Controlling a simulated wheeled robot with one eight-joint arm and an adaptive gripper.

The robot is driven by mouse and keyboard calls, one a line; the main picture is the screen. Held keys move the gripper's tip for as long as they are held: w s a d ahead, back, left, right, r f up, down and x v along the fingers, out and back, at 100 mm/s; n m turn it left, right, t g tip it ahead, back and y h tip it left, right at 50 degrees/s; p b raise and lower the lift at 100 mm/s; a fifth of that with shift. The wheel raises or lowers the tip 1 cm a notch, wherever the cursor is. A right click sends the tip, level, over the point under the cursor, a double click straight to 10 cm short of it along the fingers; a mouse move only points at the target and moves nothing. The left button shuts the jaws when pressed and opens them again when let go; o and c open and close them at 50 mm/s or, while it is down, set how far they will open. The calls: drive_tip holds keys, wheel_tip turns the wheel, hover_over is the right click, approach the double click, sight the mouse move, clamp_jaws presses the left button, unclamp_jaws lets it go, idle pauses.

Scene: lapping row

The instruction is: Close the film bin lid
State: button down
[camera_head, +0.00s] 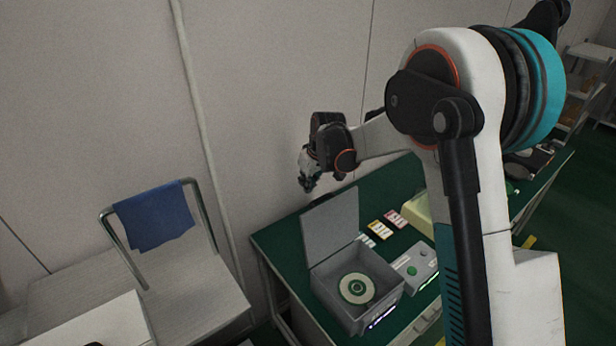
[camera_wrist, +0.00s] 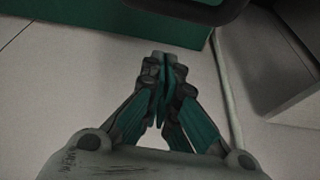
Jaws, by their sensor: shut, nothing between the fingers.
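The grey film bin (camera_head: 388,297) stands on the green bench in the head view. Its lid (camera_head: 331,226) is open and upright along the bin's back left edge. A disc with a green ring (camera_head: 356,288) lies inside the bin. My gripper (camera_head: 307,184) is in the air above and behind the raised lid, near the wall, apart from it. In the wrist view my gripper (camera_wrist: 162,92) has its teal fingers together with nothing between them. The bin and lid cannot be made out for sure in the wrist view.
A grey control box (camera_head: 415,262) with a green button stands right of the bin. Small cards (camera_head: 380,229) lie behind it on the green bench (camera_head: 276,237). A pale yellow object (camera_head: 417,212) is partly behind my arm. A cart with a blue cloth (camera_head: 153,216) stands at left.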

drive_tip(key=s+d, duration=0.2)
drive_tip(key=s, duration=0.1)
drive_tip(key=shift+r, duration=0.15)
